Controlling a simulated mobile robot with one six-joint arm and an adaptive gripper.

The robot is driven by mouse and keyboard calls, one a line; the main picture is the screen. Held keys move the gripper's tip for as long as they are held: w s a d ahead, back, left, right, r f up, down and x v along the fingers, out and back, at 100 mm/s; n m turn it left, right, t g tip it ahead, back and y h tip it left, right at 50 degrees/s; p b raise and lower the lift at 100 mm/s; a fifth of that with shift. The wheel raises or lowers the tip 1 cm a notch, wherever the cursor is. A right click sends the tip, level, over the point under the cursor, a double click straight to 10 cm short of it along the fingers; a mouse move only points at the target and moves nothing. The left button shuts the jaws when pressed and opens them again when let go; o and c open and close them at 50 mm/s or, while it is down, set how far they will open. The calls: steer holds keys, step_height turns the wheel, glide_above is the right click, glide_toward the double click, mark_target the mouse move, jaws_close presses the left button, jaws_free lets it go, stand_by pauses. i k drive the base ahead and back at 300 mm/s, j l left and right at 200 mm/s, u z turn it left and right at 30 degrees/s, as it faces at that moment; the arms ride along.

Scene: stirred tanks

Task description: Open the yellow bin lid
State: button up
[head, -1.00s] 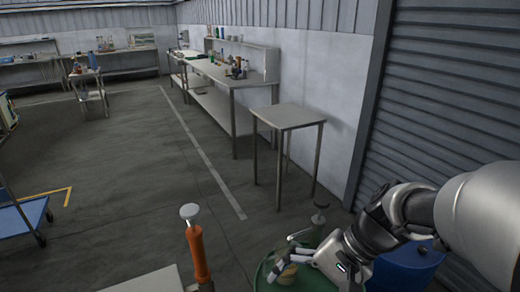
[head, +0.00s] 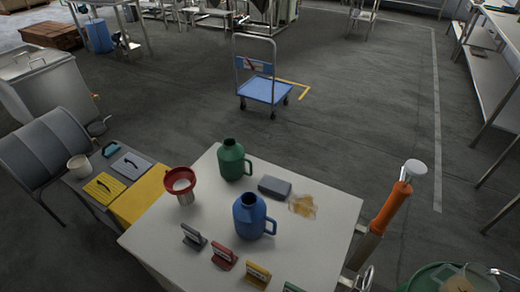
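The yellow lid (head: 104,187) has a dark handle on top and lies flat, apparently closed, on a low bin unit at the left in the head view. A grey lid (head: 131,165) with a similar handle lies beside it, further back. A yellow side panel or box (head: 138,197) stands to the right of the lids, partly hidden by the white table. My gripper (head: 491,271) barely shows at the bottom right edge, near a green drum and far from the yellow lid. Its fingers are too cut off to judge.
A white table (head: 320,229) stands in front, bearing a red funnel (head: 180,181), green jug (head: 232,160), blue jug (head: 251,216) and small coloured signs. An orange-handled post (head: 386,209) and green drum (head: 418,277) stand right. A cup (head: 79,167) sits left of the lids. A blue cart (head: 264,90) stands behind.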

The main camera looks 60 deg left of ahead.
mark_target(141, 197)
steer(key=u, duration=3.5)
steer(key=i+j+u, duration=0.2)
steer(key=i+j, duration=0.55)
steer(key=i+j+u, duration=0.2)
steer(key=i+j, duration=0.45)
steer(key=i, duration=0.2)
steer(key=i+z, duration=0.85)
steer(key=i+j+z, duration=0.15)
steer(key=i+z, duration=0.15)
steer(key=z, duration=0.15)
steer(key=i+j+z, duration=0.3)
steer(key=z, duration=0.15)
steer(key=i+z, duration=0.25)
steer(key=z, duration=0.15)
steer(key=i+z, duration=0.2)
steer(key=z, duration=0.2)
steer(key=i+j+z, duration=0.1)
steer(key=i+z, duration=0.15)
steer(key=z, duration=0.15)
steer(key=i+j+z, duration=0.15)
steer(key=z, duration=0.25)
steer(key=i, duration=0.05)
